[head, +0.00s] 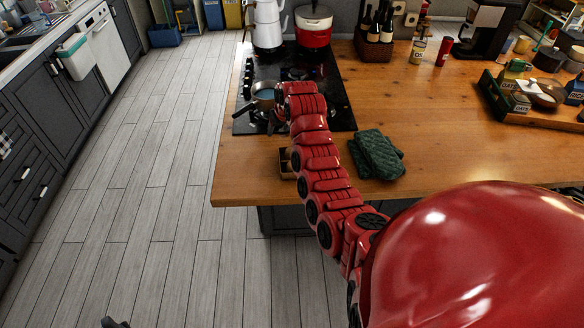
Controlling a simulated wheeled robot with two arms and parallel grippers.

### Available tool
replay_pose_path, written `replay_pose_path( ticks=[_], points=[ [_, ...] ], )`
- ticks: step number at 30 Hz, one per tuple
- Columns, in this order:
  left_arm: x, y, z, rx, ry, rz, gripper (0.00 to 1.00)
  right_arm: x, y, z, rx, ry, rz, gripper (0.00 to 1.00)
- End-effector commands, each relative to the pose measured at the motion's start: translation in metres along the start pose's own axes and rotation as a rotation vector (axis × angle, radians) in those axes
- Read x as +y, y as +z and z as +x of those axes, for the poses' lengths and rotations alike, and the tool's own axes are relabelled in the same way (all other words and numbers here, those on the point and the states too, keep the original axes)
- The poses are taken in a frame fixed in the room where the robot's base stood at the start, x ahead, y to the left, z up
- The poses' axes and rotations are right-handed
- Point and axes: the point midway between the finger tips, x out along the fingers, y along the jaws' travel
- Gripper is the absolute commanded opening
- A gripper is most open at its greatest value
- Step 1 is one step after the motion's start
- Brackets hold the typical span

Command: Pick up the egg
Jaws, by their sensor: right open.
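I cannot make out an egg in the head view. My right arm, red and segmented, reaches across the wooden island to the front edge of the black stove top. My right gripper (272,121) is small and dark at its end, beside the pan, and is open. A small brown box (286,163) sits at the island's front edge, partly hidden behind my right arm; its contents do not show. A small dark pan (262,94) stands on the stove top (340,112). A small dark piece at the bottom left edge may be part of my left gripper.
A white kettle (268,25) and a red pot (313,30) stand at the back of the stove. A dark green folded cloth (377,154) lies right of my arm. The wooden island top (440,125) is mostly clear in the middle. A tray (500,100) of groceries stands far right.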

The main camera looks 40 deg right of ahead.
Motion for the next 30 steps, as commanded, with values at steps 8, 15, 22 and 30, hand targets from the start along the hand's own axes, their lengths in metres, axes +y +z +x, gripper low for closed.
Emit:
replay_pose_path(
  ticks=[8, 15, 22, 30],
  points=[
    [0.0, 0.0, -0.001, 0.0, 0.0, 0.0, 0.5, 0.027, 0.044, -0.06, -0.31, -0.002, -0.016, 0.58],
    [0.001, 0.003, -0.017, 0.0, 0.0, 0.0, 0.5, 0.027, 0.057, -0.043, -0.339, -0.004, -0.018, 0.58],
    [0.003, 0.01, -0.06, 0.0, 0.0, 0.0, 0.5, 0.028, 0.071, -0.004, -0.335, -0.003, -0.017, 0.58],
    [0.005, 0.018, -0.105, 0.0, 0.0, 0.0, 0.5, 0.028, 0.083, 0.034, -0.334, -0.004, -0.017, 0.58]
  ],
)
